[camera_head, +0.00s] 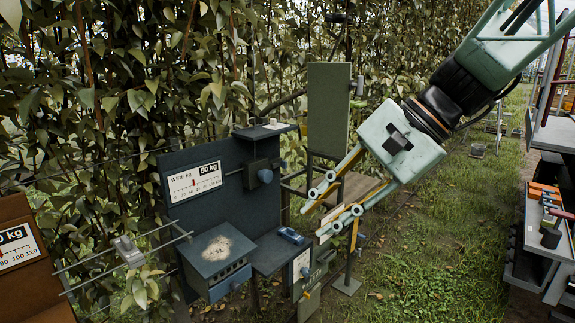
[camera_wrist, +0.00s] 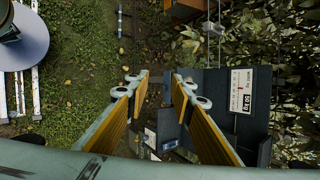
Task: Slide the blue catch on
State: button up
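Several small blue parts show in the head view, and I cannot tell for sure which is the catch. A blue block (camera_head: 291,236) lies on the dark side shelf (camera_head: 272,257). A blue knob (camera_head: 265,176) sits on a dark box on the upright panel (camera_head: 215,155), and another blue knob (camera_head: 237,285) is on the drawer front. My gripper (camera_head: 331,207) is open, with nothing seen between its fingers. It is above and to the right of the shelf, apart from it. In the wrist view my gripper's yellow-lined fingers (camera_wrist: 160,88) stand wide apart.
The panel carries a 50 kg scale label (camera_head: 195,181). A green board (camera_head: 328,110) stands behind. Thin rods with a grey slider (camera_head: 127,251) cross the left. A bench with tools (camera_head: 552,215) is at right. Grass (camera_head: 430,240) lies open between.

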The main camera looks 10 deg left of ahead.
aim_at(281, 165)
jog(key=w+a+f+m+t+y+p, duration=0.1)
jog(key=w+a+m+y, duration=0.15)
jog(key=w, duration=0.75)
jog(key=w+a+m+t+y+p, duration=0.1)
jog(key=w+a+m+y+p, duration=0.15)
jog(key=w, duration=0.85)
jog(key=w+a+f+m+t+y, duration=0.1)
jog(key=w+a+m, duration=0.15)
jog(key=w, duration=0.75)
jog(key=w+d+f+m+t+p, duration=0.1)
jog(key=w+f+m, duration=0.4)
jog(key=w, duration=0.6)
jog(key=w+d+f+m+t+p, duration=0.2)
jog(key=w+d+f+m+t, duration=0.2)
jog(key=w+f, duration=0.3)
jog(key=w+m+t, duration=0.1)
jog(key=w, duration=0.4)
jog(key=shift+w+d+f+t+y+p, duration=0.2)
jog(key=shift+d+f+t+y+p, duration=0.1)
jog(key=shift+d+y, duration=0.1)
jog(key=shift+a, duration=0.15)
jog(key=p+x, duration=0.2)
jog(key=x, duration=1.1)
jog(key=shift+w+a, duration=0.25)
jog(key=shift+a, duration=0.05)
jog(key=shift+c, duration=0.4)
grip_shut()
